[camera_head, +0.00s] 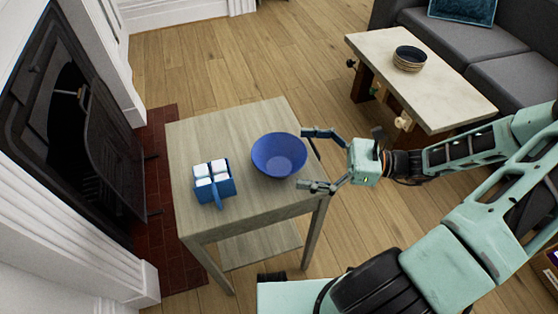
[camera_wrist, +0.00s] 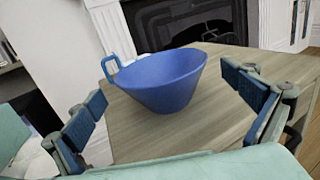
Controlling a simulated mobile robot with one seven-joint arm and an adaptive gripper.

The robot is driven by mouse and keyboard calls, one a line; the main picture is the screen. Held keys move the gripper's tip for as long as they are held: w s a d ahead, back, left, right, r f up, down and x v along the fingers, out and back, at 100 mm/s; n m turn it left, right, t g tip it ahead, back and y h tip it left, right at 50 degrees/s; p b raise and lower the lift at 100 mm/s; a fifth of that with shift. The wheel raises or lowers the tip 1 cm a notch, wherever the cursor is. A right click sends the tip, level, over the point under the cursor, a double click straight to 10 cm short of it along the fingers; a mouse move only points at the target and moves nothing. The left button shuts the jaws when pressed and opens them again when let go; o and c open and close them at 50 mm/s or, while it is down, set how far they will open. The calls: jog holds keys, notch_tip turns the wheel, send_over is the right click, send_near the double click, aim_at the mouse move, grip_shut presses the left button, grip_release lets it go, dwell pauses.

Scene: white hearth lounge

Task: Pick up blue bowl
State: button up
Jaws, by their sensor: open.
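The blue bowl (camera_head: 279,155) stands upright near the right edge of a small wooden side table (camera_head: 235,120). My gripper (camera_head: 310,160) is open and empty at the right of the bowl, its two fingers spread and pointing towards it. In the wrist view the bowl (camera_wrist: 162,80) shows ahead, between and beyond the open fingers (camera_wrist: 165,112). The fingers appear apart from the bowl, though the exact gap is hard to judge.
A blue caddy (camera_head: 215,188) with several white items stands on the table left of the bowl. A dark fireplace (camera_head: 80,120) is at the left. A low table (camera_head: 440,85) with dark stacked bowls (camera_head: 409,58) and a grey sofa (camera_head: 500,50) are at the upper right.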

aim_at(255, 152)
jog(key=a, duration=0.3)
jog(key=w+a+b, duration=0.1)
jog(key=a, duration=0.1)
jog(key=shift+a, duration=0.15)
jog(key=c, duration=1)
